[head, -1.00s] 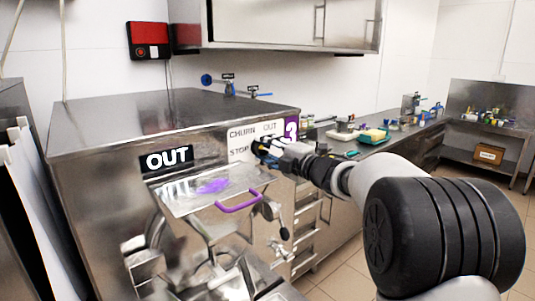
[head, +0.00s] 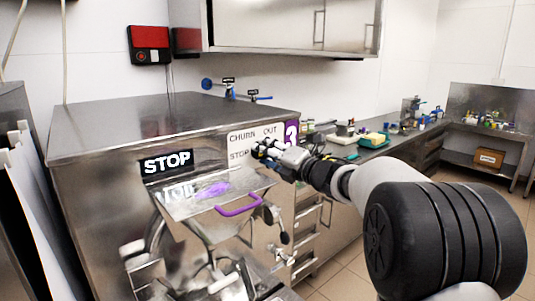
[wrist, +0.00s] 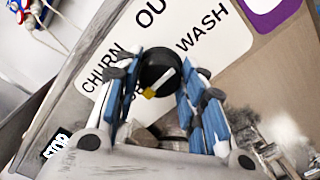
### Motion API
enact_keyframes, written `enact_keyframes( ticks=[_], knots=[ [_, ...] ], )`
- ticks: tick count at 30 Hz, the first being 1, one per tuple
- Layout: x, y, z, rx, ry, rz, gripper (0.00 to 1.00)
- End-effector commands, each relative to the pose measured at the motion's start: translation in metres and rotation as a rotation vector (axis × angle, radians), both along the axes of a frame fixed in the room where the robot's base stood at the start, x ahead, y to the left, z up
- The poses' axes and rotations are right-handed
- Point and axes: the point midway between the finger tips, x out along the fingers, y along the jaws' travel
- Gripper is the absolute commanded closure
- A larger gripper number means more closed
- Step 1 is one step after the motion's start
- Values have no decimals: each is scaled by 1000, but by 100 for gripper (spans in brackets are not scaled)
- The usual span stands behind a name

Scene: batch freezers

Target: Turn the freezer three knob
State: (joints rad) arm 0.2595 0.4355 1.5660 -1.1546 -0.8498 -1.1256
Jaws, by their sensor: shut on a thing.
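Freezer three is the steel machine (head: 110,190) with a purple "3" tag (head: 291,134). Its white dial plate (head: 242,137) reads CHURN, OUT, STOP and, in the wrist view, WASH. The round black knob (wrist: 158,66) has a white pointer with a yellow tip, aimed down-left at the partly hidden STOP label. My gripper (wrist: 163,76) is shut on the knob, blue-padded fingers on either side. In the head view, my gripper (head: 262,150) covers the knob. The freezer's display (head: 166,162) reads STOP.
A hinged lid with a purple handle (head: 238,206) and a black-knobbed lever (head: 284,238) sit below the dial on the freezer's front. A counter (head: 370,145) with a green-and-yellow item and small containers runs behind my arm. A red wall box (head: 149,44) hangs above.

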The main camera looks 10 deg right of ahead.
Motion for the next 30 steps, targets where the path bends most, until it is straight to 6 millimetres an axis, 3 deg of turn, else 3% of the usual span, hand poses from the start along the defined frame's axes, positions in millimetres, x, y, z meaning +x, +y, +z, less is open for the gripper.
enact_keyframes(
  ticks=[10, 11, 19, 30],
  knots=[
    [0, 0, -1, -6, 0, -1, 87],
    [0, 0, -1, -6, 0, -1, 61],
    [0, 0, -1, -3, 0, 0, 43],
    [-2, -1, 0, -3, -1, 0, 42]
  ],
)
